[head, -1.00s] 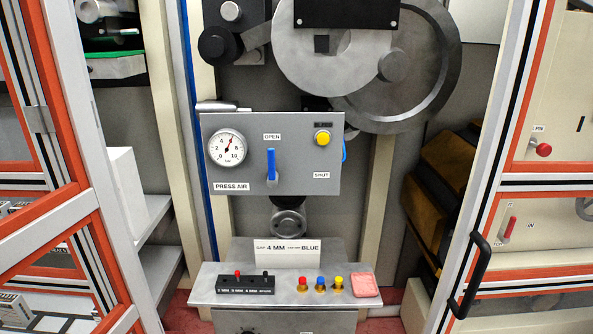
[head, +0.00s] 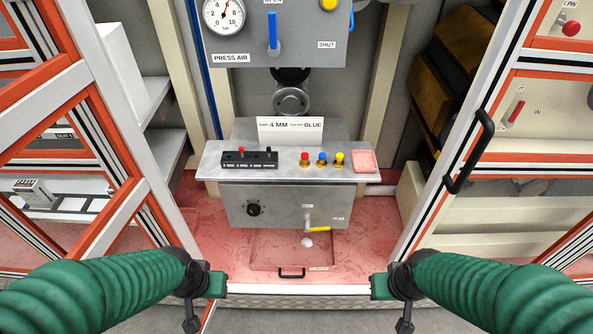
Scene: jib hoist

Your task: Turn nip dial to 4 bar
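A small black round knob (head: 253,209) sits on the left of the front of a low grey box (head: 285,205). It may be the nip dial, but I cannot read a label or its setting. A white pressure gauge (head: 223,14) is on the grey PRESS AIR panel (head: 310,45), cut by the top edge; its needle points up and slightly right. My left gripper (head: 214,286) is at the lower left and my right gripper (head: 382,286) at the lower right. Both are in front of the box, apart from it, and show nothing held. Their finger openings cannot be made out.
A shelf (head: 220,172) above the box holds a black strip (head: 250,160), coloured fittings (head: 322,159) and a pink block (head: 363,160). A yellow-handled valve (head: 316,228) is on the box front. Open framed doors flank both sides, the right with a black handle (head: 470,150).

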